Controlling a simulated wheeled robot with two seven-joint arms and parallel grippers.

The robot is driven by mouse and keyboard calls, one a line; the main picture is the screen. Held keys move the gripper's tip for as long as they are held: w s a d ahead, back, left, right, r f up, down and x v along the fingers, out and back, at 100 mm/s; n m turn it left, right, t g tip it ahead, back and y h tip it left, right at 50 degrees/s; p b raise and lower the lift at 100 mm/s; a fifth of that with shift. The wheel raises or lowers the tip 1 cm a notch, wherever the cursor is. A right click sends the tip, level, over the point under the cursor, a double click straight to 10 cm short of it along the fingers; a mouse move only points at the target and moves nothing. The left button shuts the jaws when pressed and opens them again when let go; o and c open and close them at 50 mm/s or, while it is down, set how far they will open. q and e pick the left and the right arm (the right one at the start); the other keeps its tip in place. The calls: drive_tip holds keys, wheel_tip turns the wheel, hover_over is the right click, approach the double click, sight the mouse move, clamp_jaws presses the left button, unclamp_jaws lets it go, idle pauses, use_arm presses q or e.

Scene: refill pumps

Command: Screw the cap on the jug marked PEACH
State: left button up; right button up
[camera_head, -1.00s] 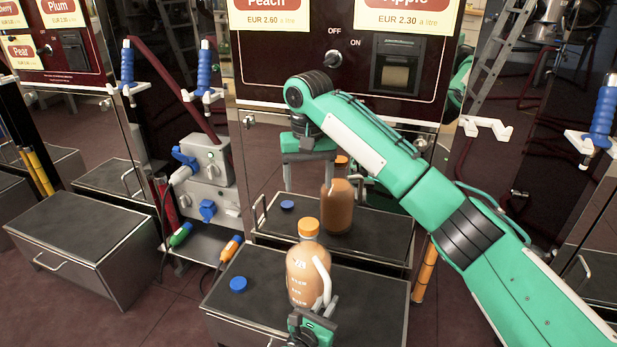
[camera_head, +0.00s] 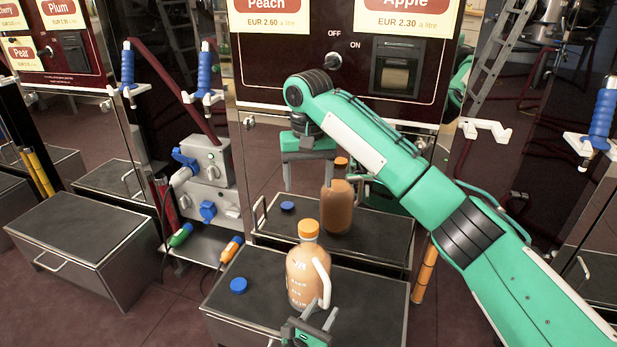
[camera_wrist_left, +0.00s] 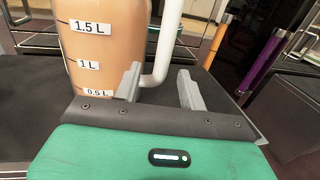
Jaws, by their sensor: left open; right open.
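A jug (camera_head: 300,278) of peach-brown liquid stands upright on the front dark-topped box. Its side marking is too small to read in full. A blue cap (camera_head: 238,285) lies on the box left of the jug. My left gripper (camera_head: 321,310) is open by the jug's white handle (camera_head: 322,282). In the left wrist view, the handle's lower part (camera_wrist_left: 160,55) stands between the open fingers, near their tips, unheld. My right gripper (camera_head: 309,182) is open and empty, pointing down above and behind the jug.
The front box (camera_head: 262,262) has free top left of the jug. The shiny cabinet behind mirrors the jug and box. A grey socket unit (camera_head: 208,170) and cable plugs (camera_head: 231,248) are to the left. Another low box (camera_head: 75,235) stands farther left.

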use_arm(q)
drive_tip(key=v, duration=1.1)
drive_tip(key=shift+p, duration=0.35)
drive_tip(key=shift+d, duration=0.1)
